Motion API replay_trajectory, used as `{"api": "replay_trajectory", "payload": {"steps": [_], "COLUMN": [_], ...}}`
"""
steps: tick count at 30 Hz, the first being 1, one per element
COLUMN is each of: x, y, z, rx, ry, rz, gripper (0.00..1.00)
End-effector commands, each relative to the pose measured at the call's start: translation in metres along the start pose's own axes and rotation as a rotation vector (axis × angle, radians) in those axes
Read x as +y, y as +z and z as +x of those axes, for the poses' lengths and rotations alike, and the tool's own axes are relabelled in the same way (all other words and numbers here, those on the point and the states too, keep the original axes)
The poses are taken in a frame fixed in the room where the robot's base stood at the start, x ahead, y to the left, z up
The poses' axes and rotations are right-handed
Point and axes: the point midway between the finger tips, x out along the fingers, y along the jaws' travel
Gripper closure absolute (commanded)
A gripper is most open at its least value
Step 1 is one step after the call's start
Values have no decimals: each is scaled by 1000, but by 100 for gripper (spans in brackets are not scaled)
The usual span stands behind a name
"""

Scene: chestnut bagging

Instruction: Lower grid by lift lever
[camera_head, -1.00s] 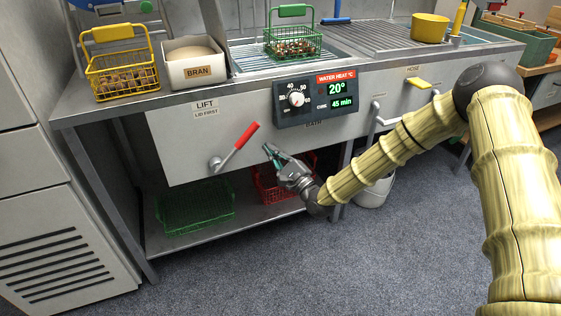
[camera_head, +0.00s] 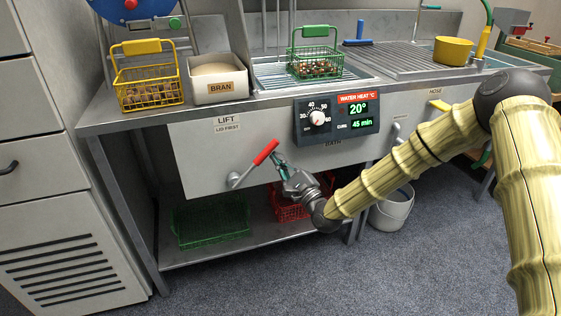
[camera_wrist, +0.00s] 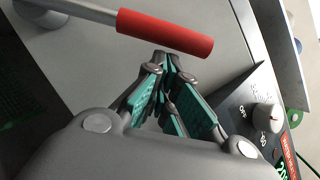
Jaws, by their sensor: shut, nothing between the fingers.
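The lift lever has a red handle (camera_head: 264,152) and a grey shaft running down-left to a pivot on the front panel below the LIFT label. It slants up to the right. My gripper (camera_head: 277,158) is shut and empty, just below and right of the handle's upper end. In the wrist view the red handle (camera_wrist: 165,30) crosses above my teal-padded fingertips (camera_wrist: 172,58), close to them; I cannot tell whether they touch. The slatted grid (camera_head: 268,75) lies in the bath top, with a green basket (camera_head: 316,66) of chestnuts on it.
The dial panel (camera_head: 337,117) protrudes right of the lever; the wrist view shows its knob (camera_wrist: 266,115) beside my fingers. A yellow basket (camera_head: 150,93) and bran box (camera_head: 217,85) stand on the counter. Green and red baskets sit on the lower shelf (camera_head: 205,255).

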Motion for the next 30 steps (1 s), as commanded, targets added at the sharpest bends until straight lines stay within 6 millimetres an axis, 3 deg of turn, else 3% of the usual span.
{"api": "replay_trajectory", "payload": {"steps": [20, 30], "x": [-8, -13], "y": [22, 62], "z": [11, 29], "rx": [-3, -5], "ry": [58, 168], "rz": [-121, -349], "gripper": [100, 100]}}
